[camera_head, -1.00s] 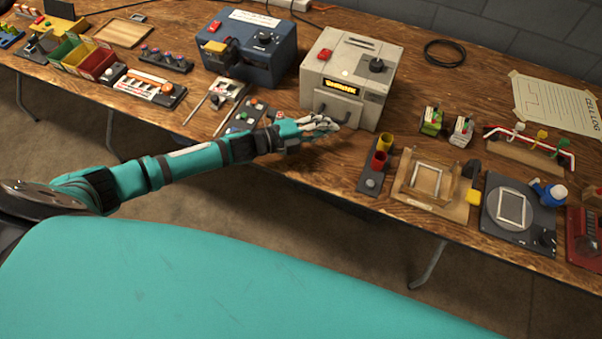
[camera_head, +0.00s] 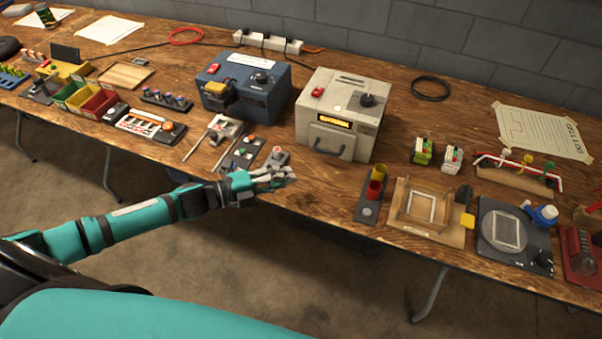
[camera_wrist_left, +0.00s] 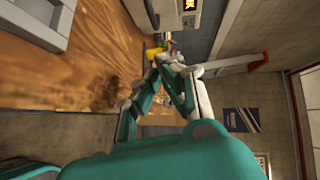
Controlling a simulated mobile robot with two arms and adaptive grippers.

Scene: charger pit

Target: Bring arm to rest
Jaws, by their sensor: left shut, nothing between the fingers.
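My left arm comes in from the left in the head view, and its left gripper (camera_head: 290,178) is over the front edge of the wooden table (camera_head: 320,195). The gripper is shut and empty, just in front of a small grey block with a red button (camera_head: 276,158). It is apart from the grey box with the handle (camera_head: 343,115), which stands behind and to the right. In the left wrist view the fingers (camera_wrist_left: 165,62) show in the middle, with nothing held between them. My right gripper shows in neither view.
A blue box (camera_head: 243,88) stands behind the gripper. Red and yellow cups (camera_head: 377,180) and a wooden frame fixture (camera_head: 425,230) are to the right. Coloured bins (camera_head: 85,97) are at the left. The floor in front of the table is clear.

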